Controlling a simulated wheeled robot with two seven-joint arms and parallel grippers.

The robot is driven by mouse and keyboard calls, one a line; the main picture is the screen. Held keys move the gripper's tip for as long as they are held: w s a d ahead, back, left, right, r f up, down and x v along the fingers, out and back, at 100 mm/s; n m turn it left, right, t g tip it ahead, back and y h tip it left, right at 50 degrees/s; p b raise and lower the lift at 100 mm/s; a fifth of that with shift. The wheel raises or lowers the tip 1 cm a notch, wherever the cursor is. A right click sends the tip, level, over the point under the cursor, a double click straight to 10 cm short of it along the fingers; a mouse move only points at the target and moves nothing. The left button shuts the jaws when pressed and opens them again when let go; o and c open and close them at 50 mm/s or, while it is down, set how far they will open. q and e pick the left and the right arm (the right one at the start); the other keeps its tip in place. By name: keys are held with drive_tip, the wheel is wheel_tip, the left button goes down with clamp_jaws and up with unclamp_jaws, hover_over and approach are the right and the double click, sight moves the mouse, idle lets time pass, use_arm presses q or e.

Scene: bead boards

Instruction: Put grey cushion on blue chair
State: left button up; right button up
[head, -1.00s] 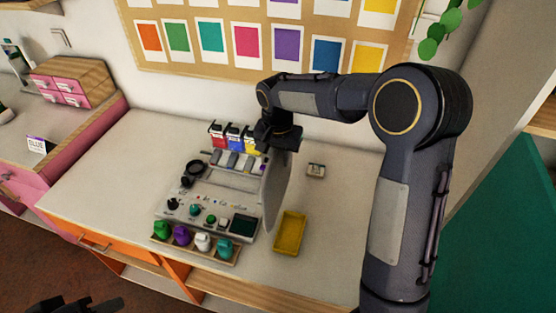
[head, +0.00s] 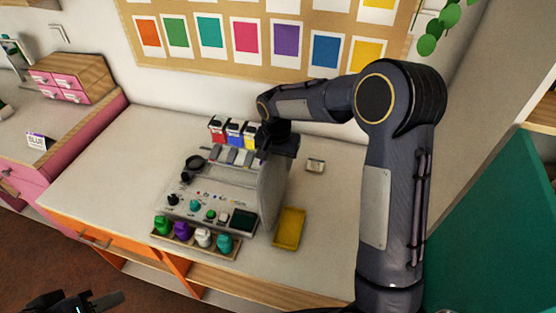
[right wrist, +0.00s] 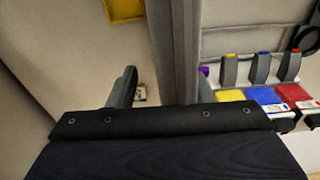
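A flat grey piece that looks like the grey cushion (head: 271,195) stands on edge at the right side of the grey machine, which it seems to touch. My right gripper (head: 279,140) is above its top edge. In the right wrist view, the cushion (right wrist: 186,50) lies between the two fingers (right wrist: 164,88). A gap shows between it and the left finger, while the other finger is close against it, so the gripper looks open around it. My left gripper (head: 75,303) is at the bottom left, partly cut off; its opening is unclear. No blue chair is in view.
The grey machine (head: 215,190) sits on the white desk (head: 120,160). A yellow tray (head: 289,229) and a small box (head: 315,166) are right of it. Several coloured pots (head: 203,238) stand in front. A teal panel (head: 500,215) is at the right. The desk's left part is clear.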

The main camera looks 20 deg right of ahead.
drive_tip(key=shift+r, duration=0.65)
wheel_tip(320, 180, up, 11)
drive_tip(key=b, duration=0.1)
drive_tip(key=s+d+n+t+y, duration=0.1)
drive_tip(key=s+n+y, duration=0.1)
drive_tip(key=s, duration=0.9)
drive_tip(key=s+d+r+n+t+y, duration=0.1)
drive_tip(key=s+n+t+y, duration=0.1)
drive_tip(key=s, duration=1)
drive_tip(key=shift+s+r, duration=0.15)
drive_tip(key=shift+s, duration=0.05)
drive_tip(key=shift+n+t, duration=0.9)
drive_tip(key=s+f, duration=0.1)
drive_tip(key=s+a+f, duration=0.1)
drive_tip(key=s, duration=0.1)
drive_tip(key=s+a+f, duration=0.1)
drive_tip(key=s, duration=0.1)
drive_tip(key=shift+s, duration=0.2)
drive_tip(key=shift+s+f, duration=0.15)
drive_tip(key=shift+f, duration=0.2)
